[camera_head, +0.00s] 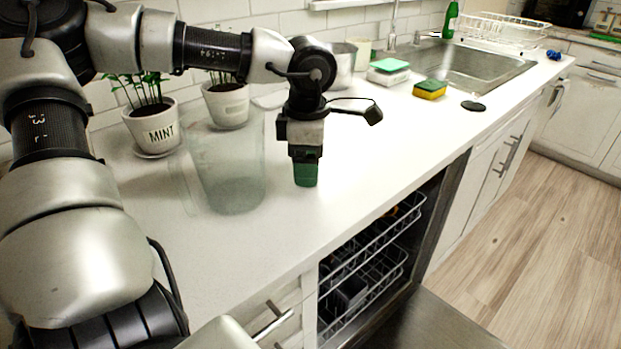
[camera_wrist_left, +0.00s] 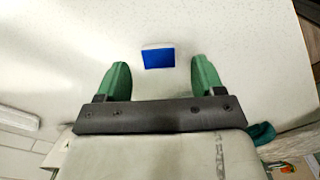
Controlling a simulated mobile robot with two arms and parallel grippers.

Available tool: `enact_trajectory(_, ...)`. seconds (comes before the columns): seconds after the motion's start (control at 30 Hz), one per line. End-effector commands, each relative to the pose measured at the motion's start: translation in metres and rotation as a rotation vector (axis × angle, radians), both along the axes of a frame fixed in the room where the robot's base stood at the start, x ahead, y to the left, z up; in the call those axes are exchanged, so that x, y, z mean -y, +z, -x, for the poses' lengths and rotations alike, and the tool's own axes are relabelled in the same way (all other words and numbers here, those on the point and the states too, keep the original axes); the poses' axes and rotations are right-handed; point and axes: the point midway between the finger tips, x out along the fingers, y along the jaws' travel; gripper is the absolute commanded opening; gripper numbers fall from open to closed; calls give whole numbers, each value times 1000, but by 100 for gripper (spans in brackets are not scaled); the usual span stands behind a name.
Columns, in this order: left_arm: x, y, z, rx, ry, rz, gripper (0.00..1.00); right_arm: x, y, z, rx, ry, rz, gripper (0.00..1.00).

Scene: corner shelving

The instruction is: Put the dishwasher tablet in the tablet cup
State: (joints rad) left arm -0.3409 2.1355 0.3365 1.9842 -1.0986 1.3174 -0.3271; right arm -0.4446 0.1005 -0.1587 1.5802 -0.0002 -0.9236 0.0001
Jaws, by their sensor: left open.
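The dishwasher tablet, a small white block with a blue top, lies on the white counter in the left wrist view (camera_wrist_left: 158,58). It sits between and slightly beyond the green fingertips of my left gripper (camera_wrist_left: 160,75), with a gap on each side. The left gripper is open and empty. In the head view the left gripper (camera_head: 306,180) points down close to the counter, and the tablet is hidden there. I cannot make out the tablet cup in either view. My right gripper is not in view.
A clear jug (camera_head: 232,180) stands just left of the gripper, with potted plants (camera_head: 157,133) behind. Below the counter's front edge are dishwasher racks (camera_head: 375,265) and the open door (camera_head: 430,325). A sponge (camera_head: 430,90) lies near the sink (camera_head: 465,68). Counter right of the gripper is clear.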

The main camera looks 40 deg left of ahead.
Motion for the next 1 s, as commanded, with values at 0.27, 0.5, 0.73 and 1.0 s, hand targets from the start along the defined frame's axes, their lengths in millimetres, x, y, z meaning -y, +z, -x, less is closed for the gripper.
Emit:
enact_trajectory(0.27,0,-17,0,1,1,0,68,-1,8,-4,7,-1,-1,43)
enact_trajectory(0.5,0,-16,0,1,1,0,40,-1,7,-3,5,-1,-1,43)
enact_trajectory(0.73,0,-16,0,1,1,0,11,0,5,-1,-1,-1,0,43)
enact_trajectory(1.0,0,-12,0,1,1,0,11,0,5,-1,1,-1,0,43)
